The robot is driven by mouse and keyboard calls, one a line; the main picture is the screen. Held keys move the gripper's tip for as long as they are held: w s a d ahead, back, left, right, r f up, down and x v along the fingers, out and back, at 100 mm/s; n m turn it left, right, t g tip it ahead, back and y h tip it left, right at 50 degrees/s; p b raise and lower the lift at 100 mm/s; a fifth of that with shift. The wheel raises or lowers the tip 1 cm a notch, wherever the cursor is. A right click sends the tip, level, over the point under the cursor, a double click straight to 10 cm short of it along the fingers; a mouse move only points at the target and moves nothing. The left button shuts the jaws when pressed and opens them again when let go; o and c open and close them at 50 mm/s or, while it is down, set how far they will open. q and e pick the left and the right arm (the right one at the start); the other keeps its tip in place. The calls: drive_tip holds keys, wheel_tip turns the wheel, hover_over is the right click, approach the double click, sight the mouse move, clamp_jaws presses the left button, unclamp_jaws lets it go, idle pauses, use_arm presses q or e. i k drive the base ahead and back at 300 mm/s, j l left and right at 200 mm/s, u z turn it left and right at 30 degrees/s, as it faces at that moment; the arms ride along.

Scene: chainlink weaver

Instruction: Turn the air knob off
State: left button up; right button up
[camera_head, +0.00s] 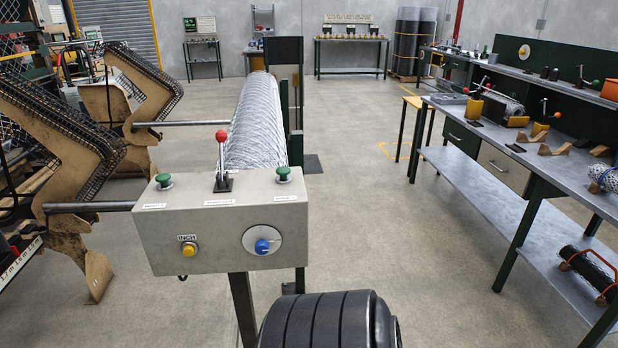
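A blue knob (262,246) on a round white dial sits at the right of the front face of a grey control box (215,253). It is the only dial-type knob I see on this box. Its pointer direction and dial markings are too small to read, so I cannot tell its setting. Neither of my grippers shows in the head view. A black ribbed rounded part (318,322) stands at the bottom, below the box; I cannot tell what it belongs to.
The box also carries a yellow button (189,249) marked INCH, a red-topped lever (221,160) and two green buttons. A wire mesh roll (258,125) lies behind. Weaving machinery stands left. A grey workbench (512,150) stands right; the floor between is clear.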

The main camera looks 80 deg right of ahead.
sight(261, 246)
drive_tip(key=z, duration=2.2)
